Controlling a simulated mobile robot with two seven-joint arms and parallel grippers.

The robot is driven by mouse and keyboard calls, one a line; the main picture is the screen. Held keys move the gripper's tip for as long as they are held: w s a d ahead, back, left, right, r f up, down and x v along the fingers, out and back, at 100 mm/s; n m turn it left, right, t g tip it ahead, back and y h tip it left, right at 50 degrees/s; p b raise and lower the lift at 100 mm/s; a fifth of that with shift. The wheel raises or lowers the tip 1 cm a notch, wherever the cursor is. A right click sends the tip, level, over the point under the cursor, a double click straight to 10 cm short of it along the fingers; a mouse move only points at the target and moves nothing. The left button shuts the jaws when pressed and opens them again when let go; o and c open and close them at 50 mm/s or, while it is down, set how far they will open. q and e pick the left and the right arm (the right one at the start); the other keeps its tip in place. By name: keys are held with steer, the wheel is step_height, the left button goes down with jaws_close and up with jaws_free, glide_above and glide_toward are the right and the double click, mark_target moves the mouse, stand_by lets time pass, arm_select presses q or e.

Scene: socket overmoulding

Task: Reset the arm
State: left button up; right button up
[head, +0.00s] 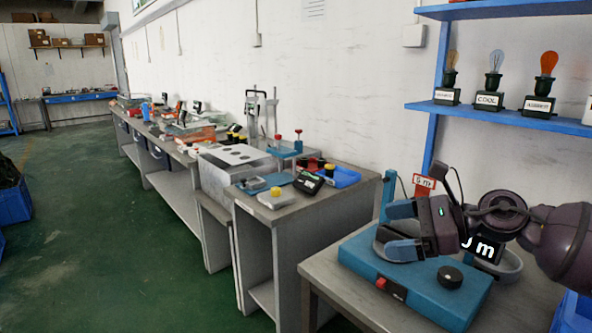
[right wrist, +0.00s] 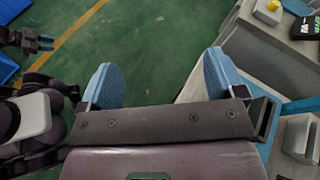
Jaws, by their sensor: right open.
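My right gripper (head: 390,230) comes in from the right in the head view, above a blue bench device (head: 415,285) with a black knob and a red switch. Its two blue-padded fingers point left and stand wide apart with nothing between them. In the right wrist view the same open fingers (right wrist: 160,78) show over green floor, with the table edge to the right. My left gripper (right wrist: 42,42) shows small at the upper left of the right wrist view; its opening is too small to judge. It is not in the head view.
The grey table (head: 335,290) carries the blue device. A neighbouring bench (head: 300,208) holds small instruments and a blue tray (head: 342,177). A blue wall shelf (head: 500,115) with several lamp bulbs hangs above. Green floor (head: 110,220) is open at the left.

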steer(key=s+d+f+n+t+h+p, duration=0.1)
steer(key=s+f+n+t+h, duration=0.25)
steer(key=f+n, duration=0.45)
steer(key=s+d+f+n+t+h+p, duration=0.1)
steer(key=s+d+f+n+t+h, duration=0.2)
steer(key=n, duration=0.9)
steer(key=s+f+n+t+h+p, duration=0.2)
steer(key=f+n+t, duration=0.35)
steer(key=n, duration=0.45)
arm_select(q)
step_height(320, 180, up, 6)
steer(key=p, duration=0.2)
steer(key=shift+t, duration=0.4)
arm_select(e)
steer(key=s+d+f+m+g+h, duration=0.2)
steer(key=s+f+m, duration=0.3)
steer(key=s, duration=0.8)
steer(key=s+d+f+m+g+h, duration=0.3)
steer(key=s+f+m, duration=0.1)
steer(key=s+f, duration=0.7)
steer(key=shift+s+d+f+m+g, duration=0.15)
steer(key=shift+s+m+g, duration=0.25)
steer(key=shift+s, duration=0.55)
arm_select(q)
steer(key=shift+w, duration=0.2)
steer(key=shift+a, duration=0.1)
